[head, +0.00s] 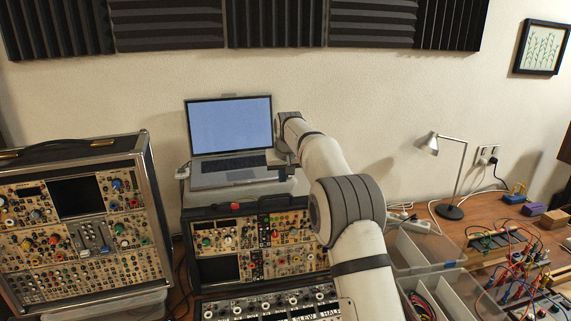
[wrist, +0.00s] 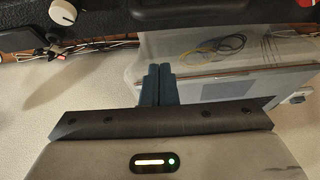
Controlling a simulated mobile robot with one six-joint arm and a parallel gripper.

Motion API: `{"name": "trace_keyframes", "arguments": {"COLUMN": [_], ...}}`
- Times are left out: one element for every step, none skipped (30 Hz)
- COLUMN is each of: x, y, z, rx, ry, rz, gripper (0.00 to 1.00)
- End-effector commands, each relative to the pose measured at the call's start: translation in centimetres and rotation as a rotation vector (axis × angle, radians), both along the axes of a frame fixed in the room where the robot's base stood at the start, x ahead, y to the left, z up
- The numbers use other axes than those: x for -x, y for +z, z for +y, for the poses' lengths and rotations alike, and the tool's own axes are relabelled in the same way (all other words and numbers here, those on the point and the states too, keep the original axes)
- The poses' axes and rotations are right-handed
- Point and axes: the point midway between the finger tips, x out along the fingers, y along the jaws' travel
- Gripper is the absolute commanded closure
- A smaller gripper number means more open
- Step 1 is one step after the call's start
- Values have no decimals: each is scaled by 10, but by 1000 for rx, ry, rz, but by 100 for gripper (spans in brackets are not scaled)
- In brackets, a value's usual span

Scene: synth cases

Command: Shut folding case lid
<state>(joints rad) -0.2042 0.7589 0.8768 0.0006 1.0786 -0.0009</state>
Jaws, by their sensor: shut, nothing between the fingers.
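The folding case (head: 258,312) stands open on the bench in the middle. Its lid (head: 222,236), packed with knobs and modules, is raised and leans back. My gripper (head: 276,158) is behind and above the lid, by the right side of the laptop, and my arm partly hides it. In the wrist view my blue fingers (wrist: 159,70) are together and empty. A dark case edge with a handle (wrist: 172,6) and a white knob (wrist: 63,11) runs along the top of that view, apart from the fingertips. My arm covers the right part of the case.
An open laptop (head: 230,125) stands on a clear bin (head: 240,190) behind the case; the bin shows cables in the wrist view (wrist: 210,55). Another synth case (head: 80,225) stands left. Plastic bins (head: 425,250), a lamp (head: 430,145) and wired boards are right.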

Motion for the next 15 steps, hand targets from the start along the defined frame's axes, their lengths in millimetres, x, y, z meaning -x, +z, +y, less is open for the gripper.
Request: {"name": "trace_keyframes", "arguments": {"x": [-5,-7,-11,-8,-4,0,4,7,10,13,15,18,20,22,24], "y": [-8,-15,-23,-21,-20,-21,-22,-22,-22,-23,-23,-23,-24,-24,-24], "z": [0,0,1,0,-1,-3,-3,-4,-5,-6,-7,-7,-8,-8,-9], "rx": [1,1,1,0,-1,-1,0,1,0,0,0,0,0,0,0], "ry": [-1,-2,-2,-2,-3,-3,-3,-4,-4,-4,-4,-4,-4,-5,-5], "rz": [3,4,3,-1,-1,-2,0,0,-1,0,0,-1,-1,0,0], "gripper": [100,100,100,100,100,100,100,100,100,100,100,100,100,100,100]}}
